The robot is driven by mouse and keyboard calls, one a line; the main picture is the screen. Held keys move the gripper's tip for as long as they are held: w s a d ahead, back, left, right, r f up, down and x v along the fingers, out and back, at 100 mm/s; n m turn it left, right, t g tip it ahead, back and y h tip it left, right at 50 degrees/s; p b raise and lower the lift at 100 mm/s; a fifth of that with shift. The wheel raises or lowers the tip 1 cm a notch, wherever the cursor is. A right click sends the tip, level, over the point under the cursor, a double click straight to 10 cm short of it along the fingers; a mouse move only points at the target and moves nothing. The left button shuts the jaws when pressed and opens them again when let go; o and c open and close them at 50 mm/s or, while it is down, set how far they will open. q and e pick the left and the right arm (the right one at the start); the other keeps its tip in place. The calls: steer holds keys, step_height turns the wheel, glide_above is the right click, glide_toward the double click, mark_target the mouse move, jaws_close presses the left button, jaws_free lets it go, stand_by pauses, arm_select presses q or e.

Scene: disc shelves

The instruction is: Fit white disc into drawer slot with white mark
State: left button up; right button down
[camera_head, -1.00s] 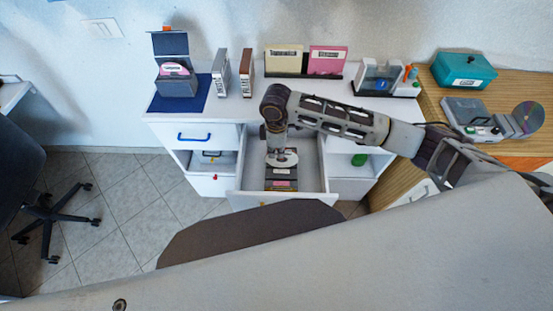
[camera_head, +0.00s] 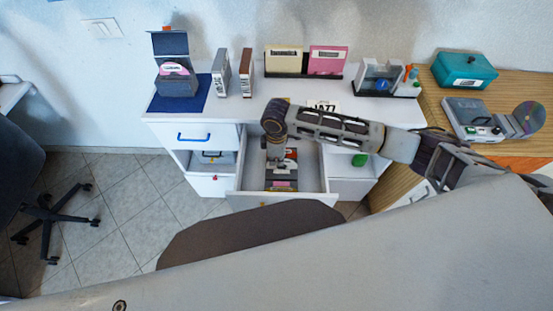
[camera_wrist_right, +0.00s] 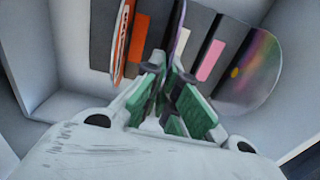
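The white disc (camera_wrist_right: 180,28) shows almost edge-on in the right wrist view, between the fingertips of my right gripper (camera_wrist_right: 168,65). The gripper looks shut on it, pointing into the open drawer (camera_head: 318,170). The white mark (camera_wrist_right: 181,42) lies just beside the disc, between an orange mark (camera_wrist_right: 138,38) and a pink mark (camera_wrist_right: 211,60). How deep the disc's edge sits in the slot is hidden. In the head view the right gripper (camera_head: 274,164) is low inside the drawer, and the white disc is not clearly visible there. My left gripper is out of view.
An orange-and-white disc (camera_wrist_right: 122,42) stands to the left in the drawer, and a shiny rainbow disc (camera_wrist_right: 252,72) to the right. Drawer walls are close around. Cases, boxes and a JAZZ card (camera_head: 323,106) stand on the cabinet top (camera_head: 235,112) behind my arm.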

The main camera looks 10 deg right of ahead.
steer(key=shift+f, duration=0.1)
steer(key=c, duration=1.6)
jaws_free()
steer(key=shift+c, duration=0.2)
step_height(320, 180, up, 12)
steer(key=p, duration=0.1)
